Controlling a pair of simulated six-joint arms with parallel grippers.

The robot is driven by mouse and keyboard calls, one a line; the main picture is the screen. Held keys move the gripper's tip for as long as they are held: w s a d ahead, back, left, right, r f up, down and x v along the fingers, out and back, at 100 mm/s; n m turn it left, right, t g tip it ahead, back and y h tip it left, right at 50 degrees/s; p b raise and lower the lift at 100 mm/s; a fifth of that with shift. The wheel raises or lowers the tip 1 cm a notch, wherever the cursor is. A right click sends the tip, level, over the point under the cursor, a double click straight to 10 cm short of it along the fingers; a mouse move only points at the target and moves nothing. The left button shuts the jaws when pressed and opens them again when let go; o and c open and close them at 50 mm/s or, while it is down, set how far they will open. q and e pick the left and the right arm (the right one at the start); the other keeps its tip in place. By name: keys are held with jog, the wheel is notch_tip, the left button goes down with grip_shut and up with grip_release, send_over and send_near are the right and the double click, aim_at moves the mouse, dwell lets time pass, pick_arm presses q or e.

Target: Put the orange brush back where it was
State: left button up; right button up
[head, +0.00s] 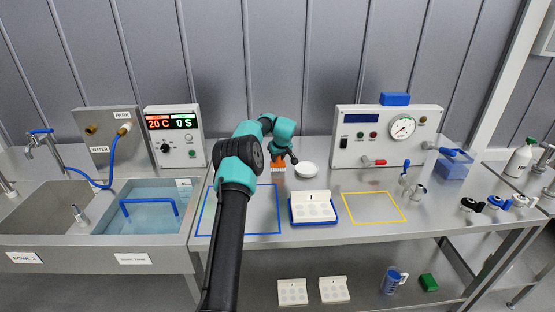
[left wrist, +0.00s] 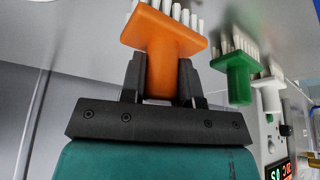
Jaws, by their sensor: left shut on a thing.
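The orange brush (head: 278,165) is at the back of the steel table, left of a white dish, with its bristles toward the table top. My left gripper (head: 281,158) reaches it from above. In the left wrist view, which is upside down, the gripper (left wrist: 161,80) is shut on the handle of the orange brush (left wrist: 163,38). My right gripper is not in view.
The white dish (head: 308,169) is close to the brush. A blue outline (head: 279,207), a white tray (head: 312,207) and a yellow outline (head: 403,206) lie in front. Control boxes (head: 176,137) and (head: 388,135) stand behind. My left arm hides part of the table.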

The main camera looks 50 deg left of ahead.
pick_arm(q)
jog(key=shift+f, duration=0.4)
jog(key=shift+f, duration=0.2)
jog(key=o, duration=1)
jog(key=v, duration=1.7)
jog(key=shift+s+d+r, duration=0.15)
jog(key=shift+s, duration=0.05)
